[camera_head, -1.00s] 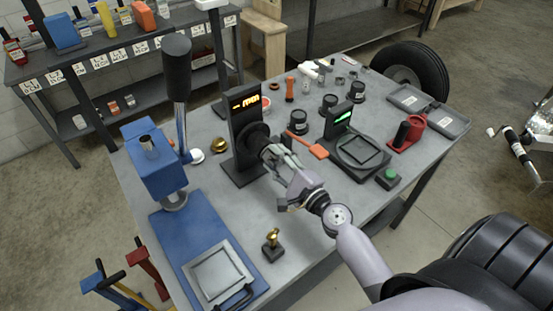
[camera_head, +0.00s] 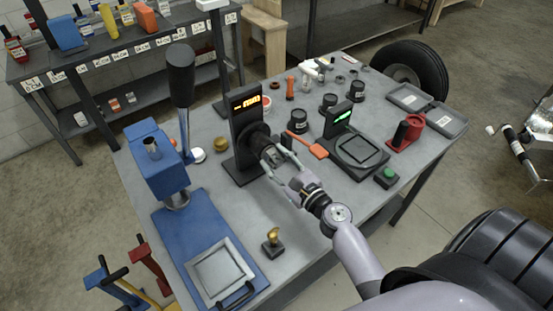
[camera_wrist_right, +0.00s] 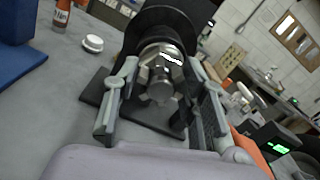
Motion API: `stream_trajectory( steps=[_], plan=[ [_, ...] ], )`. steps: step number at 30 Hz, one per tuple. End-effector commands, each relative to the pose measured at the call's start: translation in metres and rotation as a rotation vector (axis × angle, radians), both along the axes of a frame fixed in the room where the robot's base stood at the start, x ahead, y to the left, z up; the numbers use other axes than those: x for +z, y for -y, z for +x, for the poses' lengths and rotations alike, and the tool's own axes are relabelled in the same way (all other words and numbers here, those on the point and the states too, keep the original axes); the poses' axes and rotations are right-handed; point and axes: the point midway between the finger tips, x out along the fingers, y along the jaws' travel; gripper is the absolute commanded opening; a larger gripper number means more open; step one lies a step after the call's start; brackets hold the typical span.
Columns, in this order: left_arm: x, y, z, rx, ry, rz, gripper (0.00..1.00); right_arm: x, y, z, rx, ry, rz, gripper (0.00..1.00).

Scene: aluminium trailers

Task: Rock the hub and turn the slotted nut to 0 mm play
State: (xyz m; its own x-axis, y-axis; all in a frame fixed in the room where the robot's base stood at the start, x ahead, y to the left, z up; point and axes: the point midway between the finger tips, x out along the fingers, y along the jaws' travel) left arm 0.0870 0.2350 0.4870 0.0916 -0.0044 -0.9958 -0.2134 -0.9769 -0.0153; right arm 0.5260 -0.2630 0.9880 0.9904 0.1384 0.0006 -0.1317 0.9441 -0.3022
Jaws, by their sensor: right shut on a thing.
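The black hub (camera_head: 255,138) sticks out sideways from an upright black stand (camera_head: 241,112) with a lit orange display, whose digits I cannot read. In the right wrist view, the metal slotted nut (camera_wrist_right: 160,78) shows at the end of the dark hub (camera_wrist_right: 160,22). My right gripper (camera_head: 274,157) is at the hub's outer end. In the right wrist view its fingers (camera_wrist_right: 160,90) lie on both sides of the nut, shut on it; the exact contact is hard to see. My left gripper is not in view.
A blue press (camera_head: 155,165) stands left of the stand. A green-lit scale (camera_head: 358,150), an orange spatula-like tool (camera_head: 309,145) and a red-and-black tool (camera_head: 405,133) lie to the right. A brass-topped stamp (camera_head: 272,243) stands near the front edge.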

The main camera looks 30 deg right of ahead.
Motion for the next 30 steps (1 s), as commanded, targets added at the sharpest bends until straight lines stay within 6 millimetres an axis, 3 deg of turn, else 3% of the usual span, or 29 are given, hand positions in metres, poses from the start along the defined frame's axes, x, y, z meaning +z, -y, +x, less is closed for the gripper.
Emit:
stream_trajectory(
  steps=[18,19,27,30],
  plan=[
    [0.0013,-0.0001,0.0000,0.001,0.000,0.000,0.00,-0.0019,-0.0001,-0.0004,0.000,-0.009,0.045,0.11],
    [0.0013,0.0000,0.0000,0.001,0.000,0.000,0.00,-0.0019,-0.0001,-0.0005,0.000,-0.009,0.045,0.39],
    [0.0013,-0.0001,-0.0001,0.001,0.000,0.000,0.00,-0.0010,-0.0002,-0.0002,0.000,-0.008,0.044,0.57],
    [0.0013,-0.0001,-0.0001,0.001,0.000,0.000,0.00,-0.0008,-0.0002,-0.0001,0.000,-0.007,0.044,0.59]
  ],
)
